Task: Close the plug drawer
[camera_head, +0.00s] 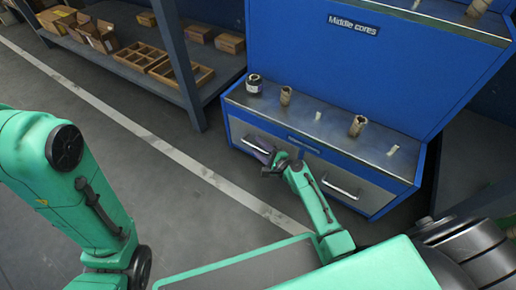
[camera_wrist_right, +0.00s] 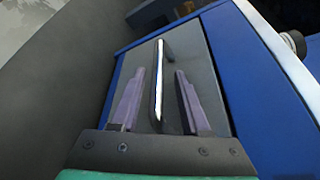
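The blue cabinet (camera_head: 340,130) has two grey drawer fronts side by side; I cannot read which is the plug drawer. The left drawer (camera_head: 240,133) has a bar handle, and its front looks about flush with the cabinet. My right gripper (camera_head: 265,156) is at this handle and partly hides it. In the right wrist view the fingers of my right gripper (camera_wrist_right: 159,82) are apart, one on each side of the bright handle (camera_wrist_right: 158,60), with gaps visible. The right drawer (camera_head: 350,185) looks shut, with its handle free. My left gripper is out of view.
A dark roll (camera_head: 254,84) and several small brown cores, one of them here (camera_head: 357,125), stand on the cabinet top under a "Middle cores" sign (camera_head: 353,24). A shelf with wooden trays (camera_head: 140,56) stands at the back left. The floor (camera_head: 130,150) before it is clear.

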